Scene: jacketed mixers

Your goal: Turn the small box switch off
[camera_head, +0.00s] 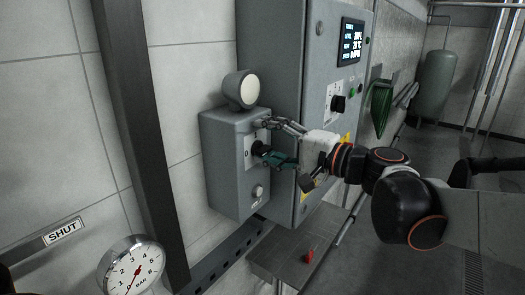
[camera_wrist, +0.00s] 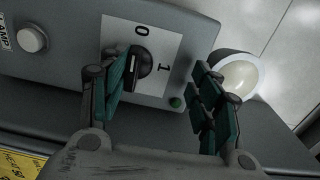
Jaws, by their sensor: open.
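The small grey box (camera_head: 225,165) is on the wall, left of a larger grey cabinet. Its black rotary switch (camera_head: 257,148) sits on a white plate marked 0 and 1. In the wrist view the switch (camera_wrist: 143,68) shows close up, beside my left-hand finger and partly covered by it. I cannot tell for sure which mark it points to. My gripper (camera_head: 266,139) is open in front of the plate, one finger above the switch and one at its level. In the wrist view my gripper (camera_wrist: 160,98) has its fingers wide apart; contact with the switch is unclear.
A round pale lamp (camera_head: 242,88) tops the small box, and a white button (camera_head: 258,190) sits low on its face. The tall cabinet (camera_head: 310,60) with a display and black knob (camera_head: 339,103) stands close on the right.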

